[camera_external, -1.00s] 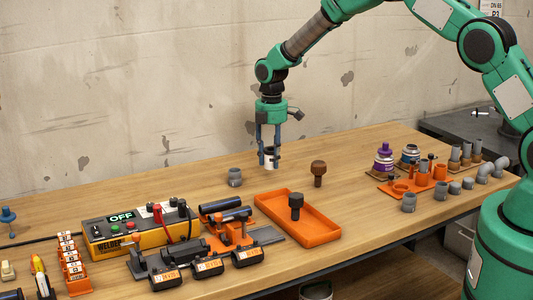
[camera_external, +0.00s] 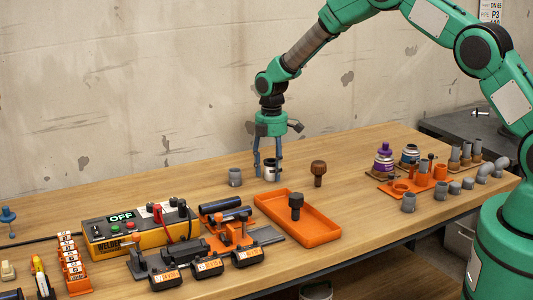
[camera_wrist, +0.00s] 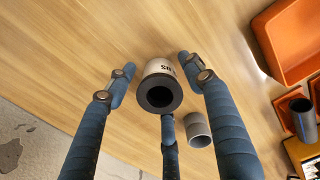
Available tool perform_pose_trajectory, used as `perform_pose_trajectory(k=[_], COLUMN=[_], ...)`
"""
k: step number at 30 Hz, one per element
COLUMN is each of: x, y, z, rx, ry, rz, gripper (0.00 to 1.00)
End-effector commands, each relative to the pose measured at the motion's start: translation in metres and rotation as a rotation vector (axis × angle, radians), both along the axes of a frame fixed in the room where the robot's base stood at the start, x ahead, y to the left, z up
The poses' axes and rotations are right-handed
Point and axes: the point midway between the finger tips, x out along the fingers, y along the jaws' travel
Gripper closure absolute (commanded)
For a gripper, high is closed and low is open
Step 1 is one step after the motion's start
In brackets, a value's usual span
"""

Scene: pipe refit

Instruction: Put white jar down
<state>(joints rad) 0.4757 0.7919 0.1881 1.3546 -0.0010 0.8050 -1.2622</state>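The white jar (camera_external: 270,172), with a dark top, stands upright on the wooden table (camera_external: 215,200) near the back middle. In the wrist view the jar (camera_wrist: 157,67) shows its black ring-shaped top and part of its printed label. My gripper (camera_external: 268,172) is lowered around the jar. Its blue fingers are spread, and in the wrist view gaps show between the jar and the fingertips.
A grey pipe collar (camera_external: 235,177) stands close to the left of the jar. A brown-topped plug (camera_external: 319,173) stands to its right. An orange tray (camera_external: 322,231) with a black plug lies in front. The welder box (camera_external: 110,240) is front left. Bare table lies behind.

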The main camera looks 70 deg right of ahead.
Motion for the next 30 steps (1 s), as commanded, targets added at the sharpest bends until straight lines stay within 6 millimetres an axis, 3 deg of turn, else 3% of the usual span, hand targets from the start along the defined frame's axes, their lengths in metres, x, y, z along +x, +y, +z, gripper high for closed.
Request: perform_pose_trajectory(k=[14, 20, 30], x=[0.000, 0.000, 0.000], y=[0.000, 0.000, 0.000], z=[0.009, 0.032, 0.088], rx=[-0.001, -0.001, -0.001], ry=[-0.001, -0.002, -0.002], rz=[0.000, 0.000, 0.000], gripper=[0.46, 0.46, 0.46])
